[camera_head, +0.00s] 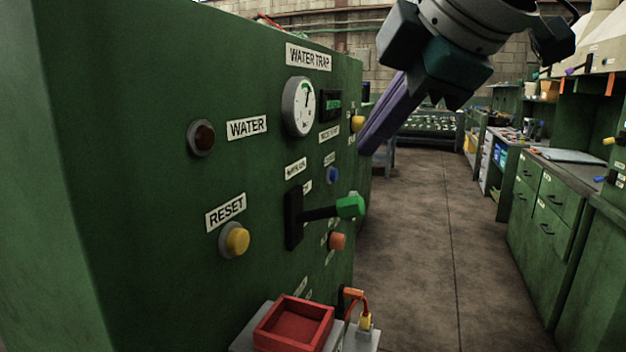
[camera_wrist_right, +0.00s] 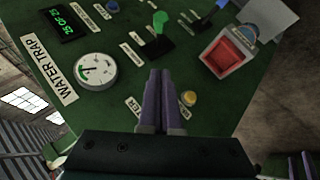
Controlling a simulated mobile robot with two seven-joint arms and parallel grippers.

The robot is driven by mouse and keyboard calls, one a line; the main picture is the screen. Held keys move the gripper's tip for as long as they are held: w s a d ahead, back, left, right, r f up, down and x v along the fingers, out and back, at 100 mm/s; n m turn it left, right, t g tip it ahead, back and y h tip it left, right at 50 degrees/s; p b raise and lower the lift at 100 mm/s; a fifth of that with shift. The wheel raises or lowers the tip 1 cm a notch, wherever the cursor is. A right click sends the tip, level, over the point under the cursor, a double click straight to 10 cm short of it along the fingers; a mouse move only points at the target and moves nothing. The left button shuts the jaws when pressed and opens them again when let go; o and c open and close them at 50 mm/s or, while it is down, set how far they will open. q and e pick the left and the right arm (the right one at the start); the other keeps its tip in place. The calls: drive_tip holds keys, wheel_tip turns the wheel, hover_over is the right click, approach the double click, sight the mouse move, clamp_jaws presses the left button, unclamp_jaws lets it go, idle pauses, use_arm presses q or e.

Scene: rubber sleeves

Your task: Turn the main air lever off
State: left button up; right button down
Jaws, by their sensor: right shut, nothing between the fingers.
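A lever with a green handle (camera_head: 350,207) juts from a black slot plate (camera_head: 293,218) on the green cabinet, its dark shaft near level. A small label above the plate is hard to read. The lever also shows near the top of the right wrist view (camera_wrist_right: 159,22). My right gripper (camera_head: 368,148) has its purple fingers together and empty, above the lever and apart from it; in the wrist view its fingertips (camera_wrist_right: 161,72) point towards the panel, below the lever. Purple fingers at the lower right of the wrist view look like my left gripper (camera_wrist_right: 300,166); their gap is unclear.
A pressure gauge (camera_head: 299,107), a yellow reset button (camera_head: 236,240) and a dark water lamp (camera_head: 202,138) share the panel. A red tray (camera_head: 293,325) juts out below the lever. A clear aisle floor (camera_head: 430,250) lies to the right, bordered by green drawers (camera_head: 550,210).

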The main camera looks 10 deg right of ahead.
approach(341, 204)
drive_tip(key=w+a+f, duration=0.1)
drive_tip(key=w+a, duration=0.1)
drive_tip(key=a, duration=0.1)
drive_tip(key=w+d+f, duration=0.1)
drive_tip(key=w+f, duration=0.1)
drive_tip(key=f, duration=0.1)
drive_tip(key=shift+d+p, duration=0.3)
drive_tip(key=shift+d, duration=0.1)
